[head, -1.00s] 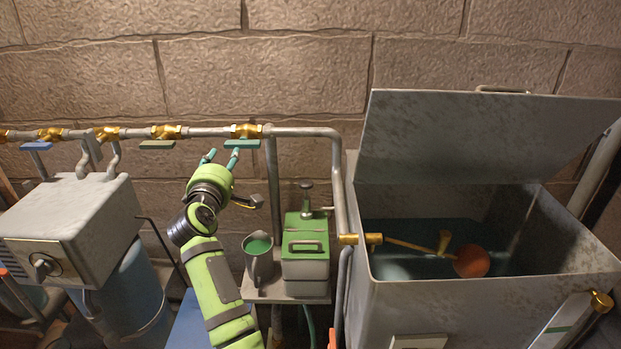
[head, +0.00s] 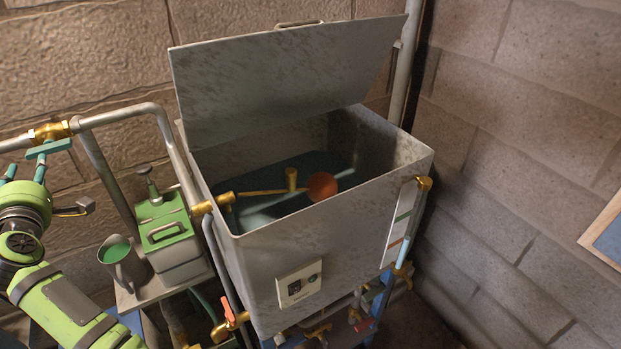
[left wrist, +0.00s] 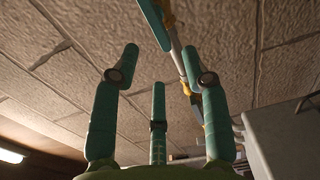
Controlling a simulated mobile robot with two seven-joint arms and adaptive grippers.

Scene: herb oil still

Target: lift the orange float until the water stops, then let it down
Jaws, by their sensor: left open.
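The orange float (head: 322,186) is a ball on the end of a brass arm (head: 262,192) inside the open grey tank (head: 300,236). It sits at the dark water (head: 258,208) inside the tank. The brass arm runs from a brass valve (head: 212,204) on the tank's left rim. My left gripper (head: 24,172) is at the left edge of the head view, well left of the float, near a teal valve handle (head: 48,149). In the left wrist view its fingers (left wrist: 160,85) are spread and empty below the handle (left wrist: 153,22). My right gripper is not in view.
The tank's lid (head: 285,80) stands raised at the back. A green-topped box with a pump (head: 168,232) and a grey jug (head: 122,262) stand left of the tank. A pipe (head: 120,115) runs along the wall to the tank. Pipes and valves crowd below.

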